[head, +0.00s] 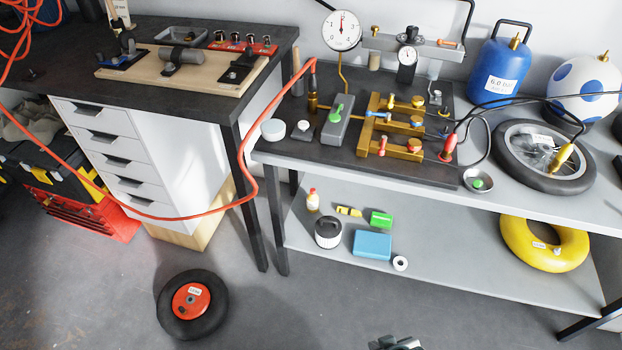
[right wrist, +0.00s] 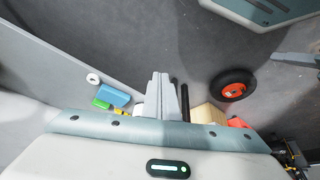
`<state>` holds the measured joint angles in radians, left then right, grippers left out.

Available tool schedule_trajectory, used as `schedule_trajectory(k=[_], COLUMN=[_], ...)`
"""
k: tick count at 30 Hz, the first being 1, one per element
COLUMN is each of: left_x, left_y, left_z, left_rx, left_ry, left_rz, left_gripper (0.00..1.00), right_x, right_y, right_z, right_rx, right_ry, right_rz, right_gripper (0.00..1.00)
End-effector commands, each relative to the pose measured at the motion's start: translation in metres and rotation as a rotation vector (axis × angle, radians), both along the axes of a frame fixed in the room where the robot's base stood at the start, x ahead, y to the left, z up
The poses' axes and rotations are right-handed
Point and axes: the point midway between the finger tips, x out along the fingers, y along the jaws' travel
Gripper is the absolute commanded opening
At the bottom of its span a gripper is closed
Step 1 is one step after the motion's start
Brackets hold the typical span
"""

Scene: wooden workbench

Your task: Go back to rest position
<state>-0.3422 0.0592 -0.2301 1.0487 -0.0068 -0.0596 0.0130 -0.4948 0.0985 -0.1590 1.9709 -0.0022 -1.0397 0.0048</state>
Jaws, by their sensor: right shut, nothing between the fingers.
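My right gripper (head: 396,342) shows only in part at the bottom edge of the head view, low in front of the workbench and apart from it. In the right wrist view its two fingers (right wrist: 161,98) are together, with nothing between them. My left gripper does not show in the head view. No object is held.
The grey bench (head: 300,160) carries a brass valve block (head: 392,125), gauges, a blue tank (head: 500,70) and a wheel (head: 543,157). A yellow ring (head: 545,243) lies on its lower shelf. A black wheel with red hub (head: 192,304) lies on the floor. An orange hose (head: 180,217) hangs across the drawers.

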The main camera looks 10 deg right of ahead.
Motion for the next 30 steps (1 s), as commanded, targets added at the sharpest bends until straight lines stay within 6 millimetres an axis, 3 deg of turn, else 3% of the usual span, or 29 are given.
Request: schedule_trajectory(k=[1, 6, 15, 21, 30], left_x=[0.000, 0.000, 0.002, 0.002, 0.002], left_y=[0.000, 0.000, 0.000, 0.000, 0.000], left_z=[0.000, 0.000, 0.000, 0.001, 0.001], left_rx=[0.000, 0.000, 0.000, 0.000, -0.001], left_ry=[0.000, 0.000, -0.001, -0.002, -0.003], left_rz=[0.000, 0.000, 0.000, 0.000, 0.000], left_gripper=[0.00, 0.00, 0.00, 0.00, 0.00], right_x=[0.002, 0.004, -0.015, -0.032, -0.038], right_y=[0.003, 0.013, 0.027, 0.030, 0.031], right_z=[-0.022, -0.081, -0.168, -0.199, -0.208], right_rx=[0.005, 0.023, 0.057, 0.073, 0.080], right_ry=[-0.007, -0.056, -0.143, -0.187, -0.205], right_rz=[0.003, 0.013, 0.034, 0.044, 0.047], right_gripper=[0.00, 0.00, 0.00, 0.00, 0.00])
